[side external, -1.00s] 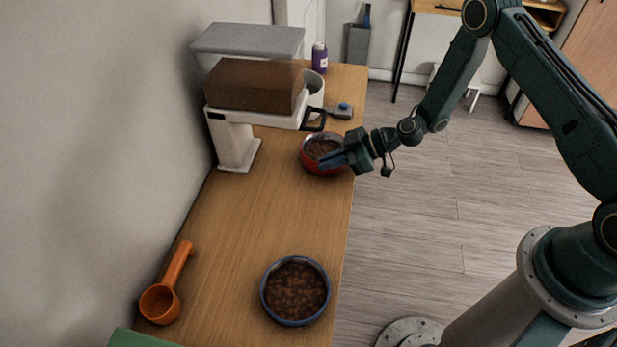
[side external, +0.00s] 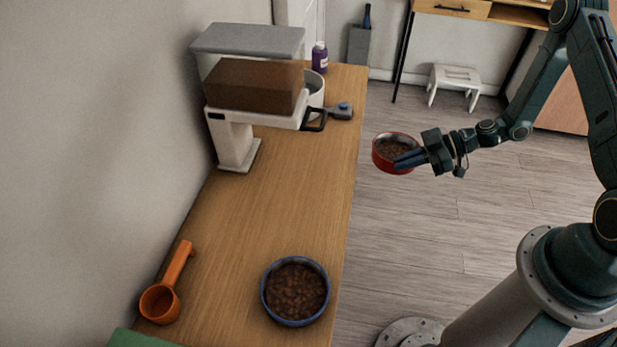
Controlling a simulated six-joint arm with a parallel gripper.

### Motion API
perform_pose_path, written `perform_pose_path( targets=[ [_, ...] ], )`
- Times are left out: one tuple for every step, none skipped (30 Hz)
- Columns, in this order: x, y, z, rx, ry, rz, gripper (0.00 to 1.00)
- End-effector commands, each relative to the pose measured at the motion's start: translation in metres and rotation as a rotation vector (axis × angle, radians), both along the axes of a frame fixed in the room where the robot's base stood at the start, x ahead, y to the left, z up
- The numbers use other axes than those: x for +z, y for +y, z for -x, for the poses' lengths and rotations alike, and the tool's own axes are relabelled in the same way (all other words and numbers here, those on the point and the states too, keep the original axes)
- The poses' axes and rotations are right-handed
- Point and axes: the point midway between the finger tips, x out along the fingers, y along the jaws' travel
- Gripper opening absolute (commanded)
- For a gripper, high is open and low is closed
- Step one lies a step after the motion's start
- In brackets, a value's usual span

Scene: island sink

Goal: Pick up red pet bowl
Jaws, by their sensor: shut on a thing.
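The red pet bowl (side external: 381,163) holds brown kibble. It appears past the right edge of the wooden counter, over the floor in the picture, and looks close to level. My gripper (side external: 408,160) is shut on the bowl's near right rim, with its fingers pointing left. The exact grip on the rim is small in this view.
A blue bowl (side external: 266,302) of kibble and an orange scoop (side external: 160,302) are on the near counter (side external: 240,230). A food dispenser (side external: 235,150), a purple bottle (side external: 319,60) and a pale container (side external: 315,90) stand farther back. The counter's middle is clear.

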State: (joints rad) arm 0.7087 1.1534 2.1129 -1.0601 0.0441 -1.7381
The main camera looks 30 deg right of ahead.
Motion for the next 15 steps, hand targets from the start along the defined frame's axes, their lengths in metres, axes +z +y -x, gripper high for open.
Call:
perform_pose_path(
  targets=[
    [0.0,-0.006,0.003,-0.003,0.0,0.0,0.0],
    [0.0,-0.009,0.004,-0.004,-0.001,0.001,0.0],
    [0.0,-0.011,0.007,-0.002,0.0,0.0,0.0],
    [0.0,-0.013,0.008,-0.002,0.0,0.0,0.0],
    [0.0,-0.015,0.009,-0.002,0.0,0.0,0.0],
    [0.0,-0.017,0.01,-0.002,-0.001,0.001,0.0],
    [0.0,-0.018,0.011,-0.002,-0.001,0.001,0.0],
    [0.0,-0.019,0.012,0.0,-0.001,0.001,0.0],
    [0.0,-0.02,0.013,0.0,-0.001,0.0,0.0],
    [0.0,-0.021,0.013,0.0,-0.001,0.0,0.0],
    [0.0,-0.021,0.014,0.0,-0.001,0.0,0.0],
    [0.0,-0.022,0.014,0.0,-0.001,0.0,0.0],
    [0.0,-0.022,0.014,0.0,-0.001,0.0,0.0],
    [0.0,-0.022,0.014,0.0,-0.001,0.0,0.0],
    [0.0,-0.022,0.014,0.0,-0.001,0.0,0.0]
  ],
)
